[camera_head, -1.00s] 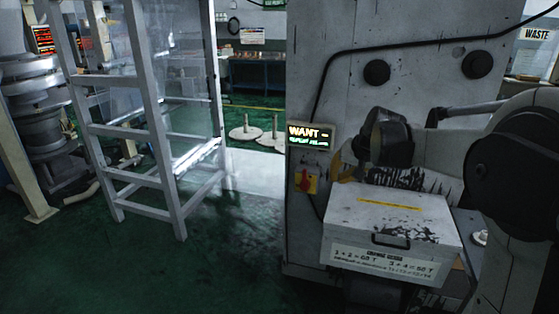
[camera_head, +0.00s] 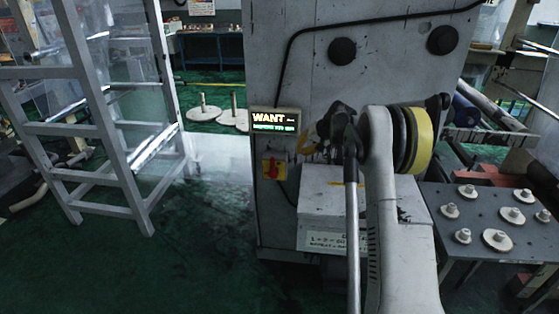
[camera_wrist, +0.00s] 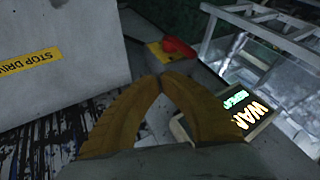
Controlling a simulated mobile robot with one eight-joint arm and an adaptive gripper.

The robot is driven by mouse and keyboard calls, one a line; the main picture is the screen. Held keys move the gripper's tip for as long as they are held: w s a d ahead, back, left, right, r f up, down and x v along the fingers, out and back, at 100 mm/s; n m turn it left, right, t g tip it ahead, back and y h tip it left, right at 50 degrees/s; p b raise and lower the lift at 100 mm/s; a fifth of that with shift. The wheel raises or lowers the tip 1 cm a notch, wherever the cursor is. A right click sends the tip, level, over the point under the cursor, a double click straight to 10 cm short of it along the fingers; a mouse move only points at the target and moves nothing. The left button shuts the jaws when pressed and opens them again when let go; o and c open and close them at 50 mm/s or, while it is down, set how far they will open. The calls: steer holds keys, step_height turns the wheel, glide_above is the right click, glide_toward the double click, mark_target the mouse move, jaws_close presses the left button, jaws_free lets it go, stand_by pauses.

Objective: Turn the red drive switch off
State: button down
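The red drive switch (camera_head: 270,168) is a red handle on a yellow plate. It sits on the grey machine's front, below the lit display (camera_head: 275,121). In the wrist view the red handle (camera_wrist: 179,47) shows just beyond my fingertips, on its yellow plate. My gripper (camera_wrist: 161,80) has two yellow-brown fingers with their tips together and nothing between them. In the head view my gripper (camera_head: 307,141) is up and right of the switch, apart from it. The exact handle angle is hard to tell.
A white box (camera_head: 325,203) stands just right of the switch, below my arm; the wrist view shows its yellow label (camera_wrist: 30,61). A grey frame (camera_head: 100,129) stands at left. A table with several pale discs (camera_head: 480,258) is at right. The green floor in front is open.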

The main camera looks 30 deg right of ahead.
mark_target(280, 160)
steer(key=w+a+f+b, duration=0.1)
steer(key=w+f, duration=0.1)
steer(key=w+a+f+b, duration=0.2)
steer(key=w+f, duration=0.1)
steer(key=w+a+f+b, duration=0.1)
steer(key=w+a+f, duration=0.1)
steer(key=w+f, duration=0.1)
steer(key=shift+b, duration=0.35)
steer(key=shift+a+r, duration=0.1)
steer(key=shift+a, duration=0.05)
steer(key=shift+w+a+h, duration=0.15)
steer(key=shift+w+h, duration=0.05)
steer(key=shift+h, duration=0.1)
steer(key=shift+r+p, duration=0.1)
steer(key=shift+p, duration=0.2)
